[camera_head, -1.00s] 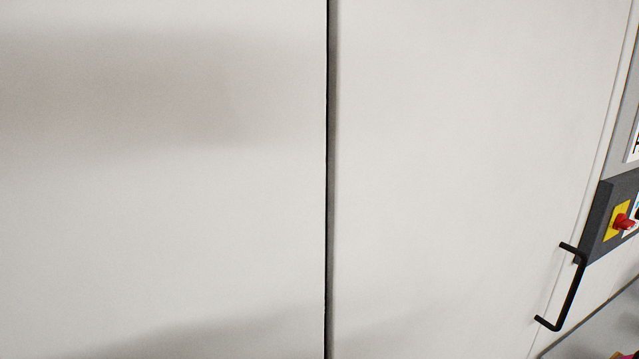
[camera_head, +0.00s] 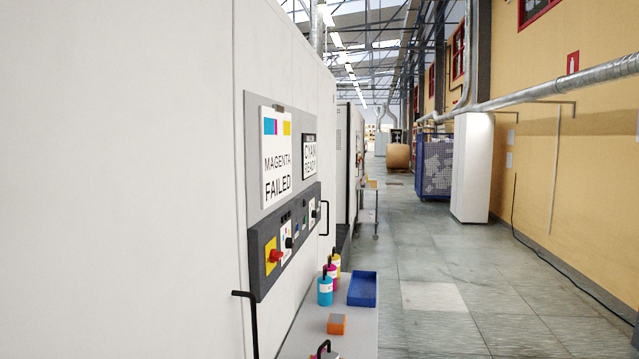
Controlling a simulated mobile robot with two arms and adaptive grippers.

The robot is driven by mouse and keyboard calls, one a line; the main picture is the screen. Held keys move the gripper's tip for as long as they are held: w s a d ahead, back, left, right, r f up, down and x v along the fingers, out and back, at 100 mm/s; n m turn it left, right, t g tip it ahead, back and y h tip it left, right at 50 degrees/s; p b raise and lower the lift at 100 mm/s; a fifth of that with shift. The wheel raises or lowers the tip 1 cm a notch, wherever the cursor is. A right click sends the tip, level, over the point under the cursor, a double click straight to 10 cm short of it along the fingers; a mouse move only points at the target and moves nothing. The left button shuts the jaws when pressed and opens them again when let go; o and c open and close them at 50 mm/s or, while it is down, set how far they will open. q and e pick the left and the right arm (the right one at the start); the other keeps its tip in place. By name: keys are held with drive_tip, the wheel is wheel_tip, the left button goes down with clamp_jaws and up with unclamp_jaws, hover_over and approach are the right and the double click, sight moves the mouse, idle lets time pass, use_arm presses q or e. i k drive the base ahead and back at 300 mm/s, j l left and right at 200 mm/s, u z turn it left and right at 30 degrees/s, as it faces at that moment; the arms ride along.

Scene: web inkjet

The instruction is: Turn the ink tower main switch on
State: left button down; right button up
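The red rotary switch (camera_head: 275,256) on its yellow plate (camera_head: 270,251) sits at the near end of a dark control panel (camera_head: 290,236) on the white cabinet's side, left of centre. I cannot tell its set position. Above it are a sign reading "MAGENTA FAILED" (camera_head: 277,157) and a smaller one reading "CYAN READY" (camera_head: 309,157). Several more small controls sit further along the dark panel. Neither of my grippers shows in the head view.
A black handle (camera_head: 249,318) sticks out below the switch. A low shelf (camera_head: 352,337) holds cyan (camera_head: 325,291), magenta (camera_head: 331,272) and yellow bottles, an orange block (camera_head: 337,324) and a blue tray (camera_head: 362,289). The grey aisle floor (camera_head: 430,285) on the right is open.

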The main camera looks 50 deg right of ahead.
sight(274, 257)
drive_tip(key=z, duration=1.4)
drive_tip(key=i+l, duration=0.1)
drive_tip(key=l+u, duration=0.05)
drive_tip(key=l, duration=0.05)
